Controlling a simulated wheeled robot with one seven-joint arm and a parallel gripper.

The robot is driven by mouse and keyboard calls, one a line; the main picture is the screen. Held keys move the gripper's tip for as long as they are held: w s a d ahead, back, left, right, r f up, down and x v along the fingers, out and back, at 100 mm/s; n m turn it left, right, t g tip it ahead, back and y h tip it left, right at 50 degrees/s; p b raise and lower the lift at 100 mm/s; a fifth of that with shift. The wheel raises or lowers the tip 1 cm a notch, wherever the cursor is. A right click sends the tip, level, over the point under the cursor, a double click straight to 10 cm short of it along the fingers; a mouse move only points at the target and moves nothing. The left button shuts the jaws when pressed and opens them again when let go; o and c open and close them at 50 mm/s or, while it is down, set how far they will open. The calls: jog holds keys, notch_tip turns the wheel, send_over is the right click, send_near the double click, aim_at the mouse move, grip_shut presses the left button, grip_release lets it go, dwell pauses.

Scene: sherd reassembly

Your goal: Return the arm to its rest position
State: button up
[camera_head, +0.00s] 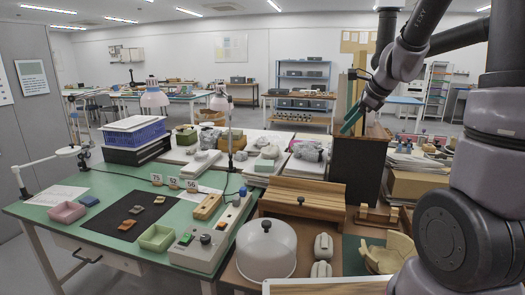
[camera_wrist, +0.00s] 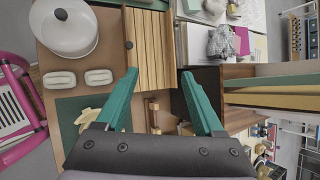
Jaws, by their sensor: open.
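My gripper (camera_head: 358,114) is raised at the right of the head view, in front of and above a dark wooden box (camera_head: 355,160). In the wrist view my gripper (camera_wrist: 162,92) shows two green fingers spread wide apart, with nothing between them but the scene below. Its fingertips appear over a slatted wooden box (camera_wrist: 152,50) and the dark box (camera_wrist: 208,78). The arm comes in from the upper right of the head view. Small brown sherds (camera_head: 134,209) lie on a black mat (camera_head: 105,222) on the green table, well left of my gripper.
A white domed lid (camera_head: 266,252), the slatted wooden box (camera_head: 300,200) and a pale broken bowl (camera_head: 390,254) stand at the front. A lamp (camera_head: 226,105) rises mid-table. The air above the green table (camera_head: 70,180) is mostly clear.

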jog(key=s+a+r+n+h, duration=0.1)
jog(key=s+r+n, duration=0.4)
jog(key=s+n, duration=0.4)
jog(key=s+a+r+n+h, duration=0.1)
jog(key=s+r+n, duration=0.4)
jog(key=s, duration=1)
jog(key=n, duration=0.3)
jog(key=shift+s+r+n+t, duration=0.2)
jog(key=shift+r+n+t, duration=0.1)
jog(key=shift+n, duration=0.1)
